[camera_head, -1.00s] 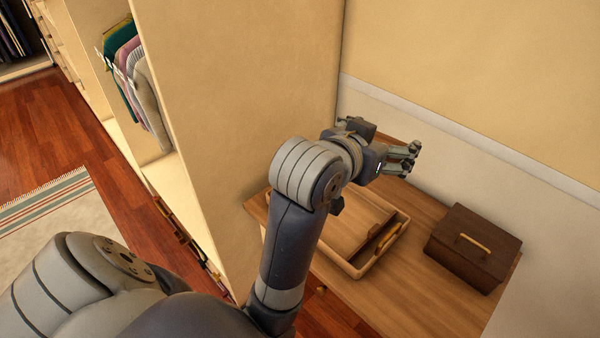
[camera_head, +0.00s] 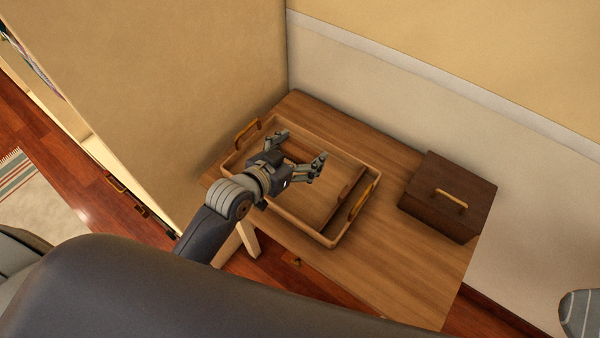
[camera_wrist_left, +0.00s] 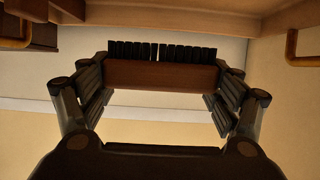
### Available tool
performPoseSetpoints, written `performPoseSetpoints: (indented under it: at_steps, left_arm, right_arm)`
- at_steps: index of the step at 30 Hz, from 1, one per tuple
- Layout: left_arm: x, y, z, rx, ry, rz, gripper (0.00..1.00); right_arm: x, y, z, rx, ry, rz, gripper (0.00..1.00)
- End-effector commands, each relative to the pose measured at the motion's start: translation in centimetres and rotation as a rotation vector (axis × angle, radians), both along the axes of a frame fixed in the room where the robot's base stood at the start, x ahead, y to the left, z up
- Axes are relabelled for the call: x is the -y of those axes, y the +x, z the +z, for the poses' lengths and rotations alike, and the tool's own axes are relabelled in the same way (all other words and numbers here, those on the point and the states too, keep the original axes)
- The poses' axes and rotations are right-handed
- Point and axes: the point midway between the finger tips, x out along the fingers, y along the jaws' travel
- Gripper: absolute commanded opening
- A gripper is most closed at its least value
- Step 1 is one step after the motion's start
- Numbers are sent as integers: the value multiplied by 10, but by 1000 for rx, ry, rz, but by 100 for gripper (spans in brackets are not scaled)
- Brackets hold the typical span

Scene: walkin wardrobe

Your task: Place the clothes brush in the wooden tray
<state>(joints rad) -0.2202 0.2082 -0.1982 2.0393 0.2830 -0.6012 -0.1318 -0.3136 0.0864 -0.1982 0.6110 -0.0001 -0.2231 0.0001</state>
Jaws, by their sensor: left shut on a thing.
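The wooden tray (camera_head: 290,216) sits on the table, with a gold-coloured handle at each end and a brown divider (camera_head: 349,188) inside near its right end. My left gripper (camera_head: 300,151) is over the left and middle part of the tray, and its arm covers part of the near rim. In the left wrist view it is shut on the clothes brush, whose brown wooden body (camera_wrist_left: 160,76) spans between the fingers with dark bristles (camera_wrist_left: 160,51) along one side. The brush is not clearly visible in the head view. My right gripper is out of view.
A dark brown lidded box (camera_head: 444,202) with a gold-coloured handle stands on the table right of the tray. Bare tabletop (camera_head: 385,265) lies in front of the box. A tall beige panel (camera_head: 200,70) rises at the left, and the wall runs behind the table.

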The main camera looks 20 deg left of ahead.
Motion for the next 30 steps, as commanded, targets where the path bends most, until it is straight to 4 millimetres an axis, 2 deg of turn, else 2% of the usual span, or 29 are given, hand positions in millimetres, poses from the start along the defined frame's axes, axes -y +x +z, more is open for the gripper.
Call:
performPoseSetpoints:
  at_steps: [1,3,7,15,21,29,30]
  left_arm:
    - [0,-1,-13,-5,0,1,58]
    - [0,-1,-26,-5,-1,0,58]
    - [0,0,-40,-1,-1,0,58]
    - [0,0,-74,-2,0,0,58]
    - [0,0,-80,1,0,0,58]
    - [0,0,-84,0,0,0,58]
    - [0,0,-83,0,0,0,90]
  right_arm:
    - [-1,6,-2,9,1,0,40]
    - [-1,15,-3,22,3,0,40]
    - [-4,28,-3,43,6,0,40]
    - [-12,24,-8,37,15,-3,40]
    - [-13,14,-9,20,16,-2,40]
    - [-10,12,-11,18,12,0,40]
    - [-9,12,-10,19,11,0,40]
